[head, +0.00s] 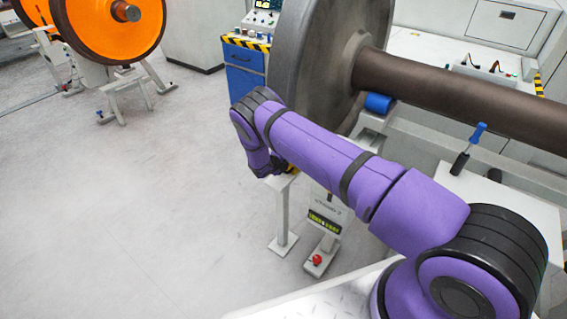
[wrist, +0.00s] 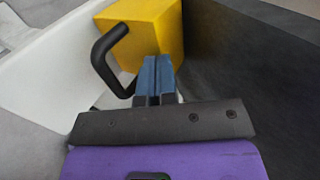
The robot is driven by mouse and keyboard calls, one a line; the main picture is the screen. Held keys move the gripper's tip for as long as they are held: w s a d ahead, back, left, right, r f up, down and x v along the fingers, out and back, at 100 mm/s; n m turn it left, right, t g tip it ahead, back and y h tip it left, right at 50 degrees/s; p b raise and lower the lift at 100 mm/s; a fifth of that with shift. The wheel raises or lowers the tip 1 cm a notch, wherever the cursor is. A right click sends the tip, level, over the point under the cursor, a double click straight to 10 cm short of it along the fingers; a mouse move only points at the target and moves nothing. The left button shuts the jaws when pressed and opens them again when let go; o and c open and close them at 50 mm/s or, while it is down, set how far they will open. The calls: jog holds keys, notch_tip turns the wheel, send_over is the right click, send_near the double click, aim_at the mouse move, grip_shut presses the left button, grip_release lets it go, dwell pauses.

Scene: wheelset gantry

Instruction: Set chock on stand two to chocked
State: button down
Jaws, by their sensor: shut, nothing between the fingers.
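In the wrist view a yellow chock (wrist: 160,30) with a black bar handle (wrist: 104,58) sits just beyond my fingertips. My gripper (wrist: 157,64) has its two blue fingers closed together, with nothing between them. The fingers overlap the chock's lower face in the picture, right of the handle; I cannot tell whether they touch it. The dark wheel (wrist: 255,75) borders the chock on the right; any gap there is unclear.
A large grey wheel (head: 305,60) on a brown axle (head: 450,95) stands behind my arm. A red button (head: 316,260) is at the stand's foot. A blue-handled screwdriver (head: 470,145) is at right. Orange wheels (head: 110,30) are at far left. The left floor is clear.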

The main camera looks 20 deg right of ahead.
jog(key=shift+s+a, duration=0.25)
jog(key=shift+a, duration=0.15)
jog(key=shift+s+a, duration=0.9)
jog(key=shift+a, duration=0.3)
jog(key=v, duration=1)
